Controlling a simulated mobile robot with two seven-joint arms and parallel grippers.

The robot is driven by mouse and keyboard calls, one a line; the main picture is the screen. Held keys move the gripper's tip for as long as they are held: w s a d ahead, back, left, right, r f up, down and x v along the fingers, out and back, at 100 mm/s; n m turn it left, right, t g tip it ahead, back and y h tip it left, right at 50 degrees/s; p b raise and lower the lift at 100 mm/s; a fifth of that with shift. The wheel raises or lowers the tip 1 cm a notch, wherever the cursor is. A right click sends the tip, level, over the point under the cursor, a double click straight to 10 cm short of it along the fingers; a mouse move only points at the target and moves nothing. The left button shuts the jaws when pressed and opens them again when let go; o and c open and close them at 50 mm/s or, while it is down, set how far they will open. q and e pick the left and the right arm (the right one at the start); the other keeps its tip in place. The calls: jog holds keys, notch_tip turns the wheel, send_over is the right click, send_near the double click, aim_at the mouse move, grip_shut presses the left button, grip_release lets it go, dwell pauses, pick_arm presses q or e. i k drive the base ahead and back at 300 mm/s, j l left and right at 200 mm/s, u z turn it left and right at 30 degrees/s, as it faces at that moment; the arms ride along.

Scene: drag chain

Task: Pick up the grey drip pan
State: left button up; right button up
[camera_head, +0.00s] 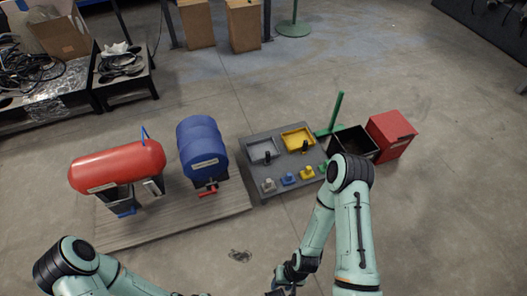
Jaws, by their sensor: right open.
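The grey drip pan (263,151) is a shallow rectangular tray at the back left of a dark grey low table (260,188). A yellow pan (298,139) lies to its right on the same table. My right gripper (283,290) is at the bottom edge of the view, partly cut off. It is open, low in the foreground and well apart from the grey pan, which is farther back. My left arm comes in at the lower left, and its gripper is out of the frame.
Small grey, blue and yellow blocks (288,179) stand along the table's front. A blue barrel (202,148) and a red tank (118,166) stand on a pallet (170,225) to the left. A black open bin (354,141) and red box (391,135) stand right. The front floor is mostly clear.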

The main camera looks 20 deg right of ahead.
aim_at(264, 150)
jog(key=u, duration=0.35)
jog(key=i+l+u, duration=0.15)
jog(key=l+u, duration=0.65)
jog(key=i+l+u, duration=0.1)
jog(key=l, duration=0.75)
jog(key=l+u, duration=0.1)
jog(key=l, duration=0.7)
jog(key=i, duration=0.05)
